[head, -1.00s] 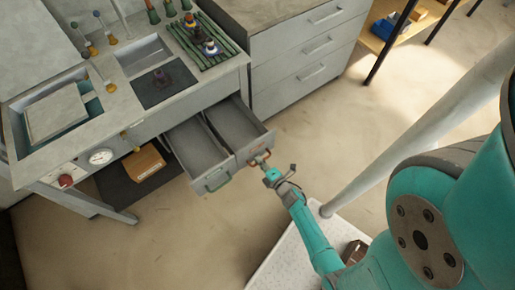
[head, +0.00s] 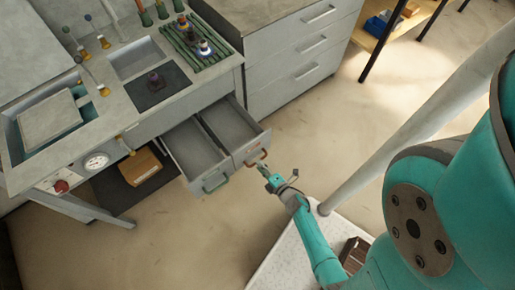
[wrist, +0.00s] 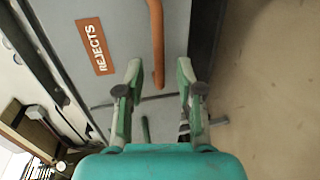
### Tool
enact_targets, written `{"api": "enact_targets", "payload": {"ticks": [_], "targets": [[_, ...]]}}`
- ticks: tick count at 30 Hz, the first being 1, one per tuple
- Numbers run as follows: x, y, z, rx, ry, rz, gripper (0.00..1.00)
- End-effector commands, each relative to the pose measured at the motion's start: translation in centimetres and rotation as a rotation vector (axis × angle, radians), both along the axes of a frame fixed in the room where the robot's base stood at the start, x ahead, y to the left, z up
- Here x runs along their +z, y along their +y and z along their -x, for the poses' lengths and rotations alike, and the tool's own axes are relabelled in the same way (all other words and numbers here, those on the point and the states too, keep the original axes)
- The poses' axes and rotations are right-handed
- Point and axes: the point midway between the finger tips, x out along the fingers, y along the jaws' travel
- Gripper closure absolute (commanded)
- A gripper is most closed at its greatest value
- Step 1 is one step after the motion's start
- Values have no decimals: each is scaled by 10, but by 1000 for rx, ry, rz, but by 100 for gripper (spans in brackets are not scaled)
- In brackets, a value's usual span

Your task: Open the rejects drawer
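The rejects drawer (head: 231,127) is pulled out from under the bench, with its empty-looking inside showing. Its front carries an orange REJECTS label (wrist: 95,46) and an orange bar handle (wrist: 157,45), which also shows in the head view (head: 257,158). My gripper (head: 263,171) is just in front of that handle, with a small gap in the head view. In the wrist view my gripper's fingers (wrist: 159,78) are apart, and the handle's near end appears between their tips. Nothing is held.
A second drawer with a green handle (head: 215,183) stands open beside it on the left. A grey cabinet (head: 300,70) with closed drawers is to the right. A cardboard box (head: 141,166) sits under the bench. The floor in front is clear.

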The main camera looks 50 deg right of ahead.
Motion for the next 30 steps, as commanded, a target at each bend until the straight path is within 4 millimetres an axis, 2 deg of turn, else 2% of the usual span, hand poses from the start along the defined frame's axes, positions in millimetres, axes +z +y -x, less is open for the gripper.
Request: {"api": "enact_targets", "payload": {"ticks": [3, 10, 30], "targets": [[3, 5, 17, -3, 2, -1, 63], [7, 9, 33, -2, 0, 0, 63], [8, 11, 37, 1, 0, 0, 63]]}}
